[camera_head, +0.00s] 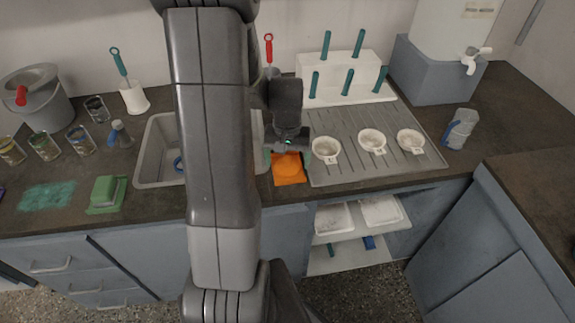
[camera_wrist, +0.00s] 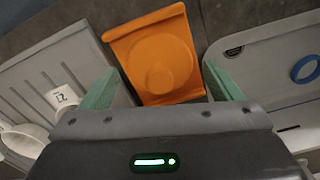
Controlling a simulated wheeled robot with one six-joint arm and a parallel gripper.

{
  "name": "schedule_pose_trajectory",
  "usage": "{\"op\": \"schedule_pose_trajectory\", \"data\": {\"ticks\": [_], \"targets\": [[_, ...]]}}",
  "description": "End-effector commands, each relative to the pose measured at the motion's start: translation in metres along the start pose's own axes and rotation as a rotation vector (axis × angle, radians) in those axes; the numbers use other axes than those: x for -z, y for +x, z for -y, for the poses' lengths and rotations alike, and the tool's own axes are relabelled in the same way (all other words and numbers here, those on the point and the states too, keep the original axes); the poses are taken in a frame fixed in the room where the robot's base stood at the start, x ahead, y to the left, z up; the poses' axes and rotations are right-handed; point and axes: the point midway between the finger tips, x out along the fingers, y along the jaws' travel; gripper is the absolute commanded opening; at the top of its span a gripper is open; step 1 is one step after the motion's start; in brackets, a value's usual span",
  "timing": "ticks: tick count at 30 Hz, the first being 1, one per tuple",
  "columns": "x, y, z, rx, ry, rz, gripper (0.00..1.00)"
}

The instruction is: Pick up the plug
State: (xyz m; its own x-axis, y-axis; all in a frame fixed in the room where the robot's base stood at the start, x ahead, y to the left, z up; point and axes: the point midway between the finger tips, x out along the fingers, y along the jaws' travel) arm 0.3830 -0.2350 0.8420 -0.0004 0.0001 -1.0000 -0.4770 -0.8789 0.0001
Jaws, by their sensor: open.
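An orange piece (camera_head: 288,170), likely the plug, lies on the dark counter between the sink and the drainboard. In the wrist view the orange piece (camera_wrist: 161,65) is a flat plate with a raised round middle and raised ends. My gripper (camera_head: 288,156) is above it, pointing down. In the wrist view my gripper (camera_wrist: 160,78) is open, with one green finger on each side of the orange piece. I cannot tell whether the fingers touch it. My arm hides part of the sink in the head view.
The grey sink (camera_head: 155,150) with a blue ring (camera_wrist: 305,69) is to the left. The drainboard (camera_head: 345,176) with white strainer cups (camera_head: 326,150) is to the right. A white rack (camera_head: 345,95) with teal-handled tools stands behind. A green sponge (camera_head: 105,190) lies far left.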

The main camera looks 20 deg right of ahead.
Motion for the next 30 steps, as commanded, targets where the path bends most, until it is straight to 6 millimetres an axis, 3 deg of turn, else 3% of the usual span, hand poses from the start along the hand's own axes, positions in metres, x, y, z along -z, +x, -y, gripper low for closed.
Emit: {"op": "schedule_pose_trajectory", "data": {"ticks": [5,12,22,30], "targets": [[0.000,0.000,0.000,0.000,0.000,0.000,0.85],[0.000,0.000,0.000,0.000,0.000,0.000,0.40],[0.001,-0.007,0.000,0.000,0.000,-0.003,0.40],[0.001,-0.055,0.000,0.000,0.000,-0.007,0.40]]}}
